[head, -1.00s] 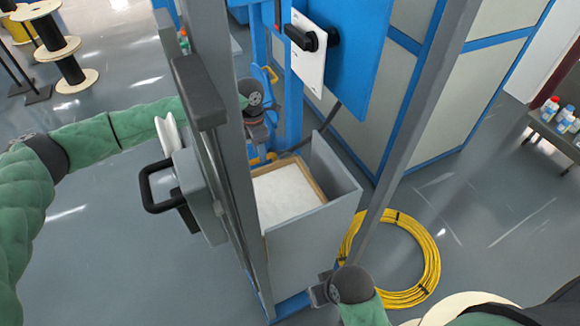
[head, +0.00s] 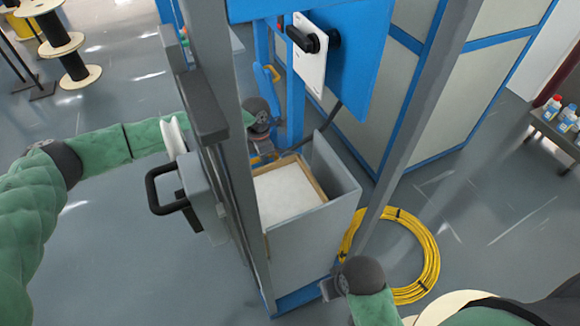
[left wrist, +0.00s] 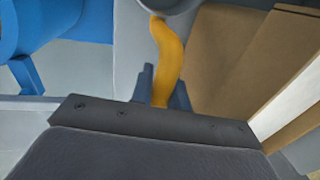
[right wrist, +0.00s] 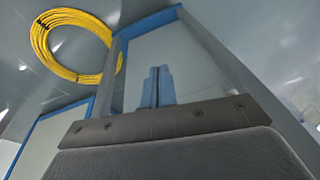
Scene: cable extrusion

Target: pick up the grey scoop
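The grey scoop has a curved orange-yellow handle (left wrist: 167,62). A grey part above it, likely its bowl, is cut off at the top of the left wrist view. My left gripper (left wrist: 160,92) has its fingers close on both sides of the handle's lower end and looks shut on it.
The grey box (head: 312,240) holds a wooden-edged tray (head: 318,184) of white material. A grey post (head: 225,150) stands in front of my left arm. A blue panel with a black switch (head: 318,42) hangs above. A yellow cable coil (head: 432,255) lies on the floor at right.

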